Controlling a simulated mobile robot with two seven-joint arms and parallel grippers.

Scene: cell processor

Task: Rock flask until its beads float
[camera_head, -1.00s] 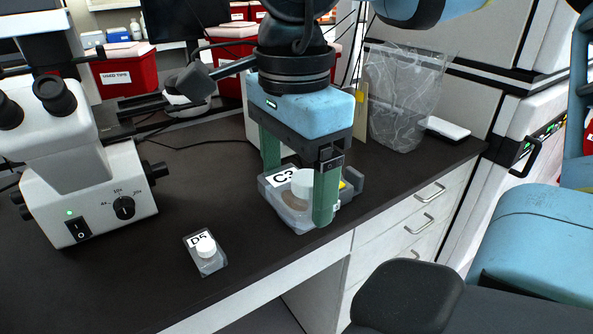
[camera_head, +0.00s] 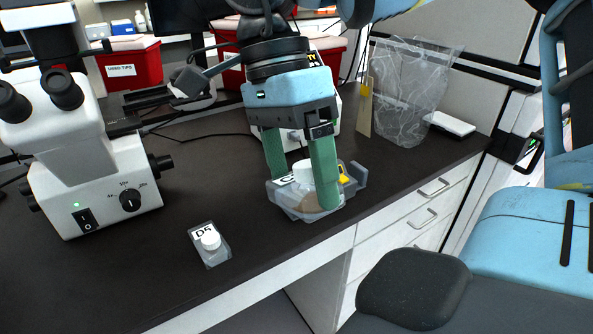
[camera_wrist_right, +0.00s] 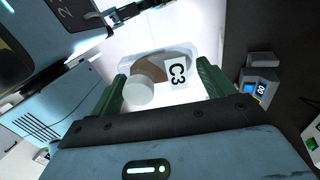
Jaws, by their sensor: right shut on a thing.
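A clear flask labelled C3 (camera_head: 292,205) with a white cap is between the green fingers of my right gripper (camera_head: 297,178) in the head view. The gripper is shut on it and leans to one side. In the right wrist view the flask (camera_wrist_right: 183,90) shows its C3 label, its cap and a brown patch inside. Single beads are too small to make out, so I cannot tell if they float. A finger hides part of the flask in the head view. My left gripper is not in view.
A smaller flask labelled D5 (camera_head: 208,256) lies near the counter's front edge. A microscope (camera_head: 95,185) stands at left. A small grey device (camera_head: 358,174) is close beside the held flask. A clear bag (camera_head: 405,95) and red bins stand behind. The dark counter is clear between the flasks.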

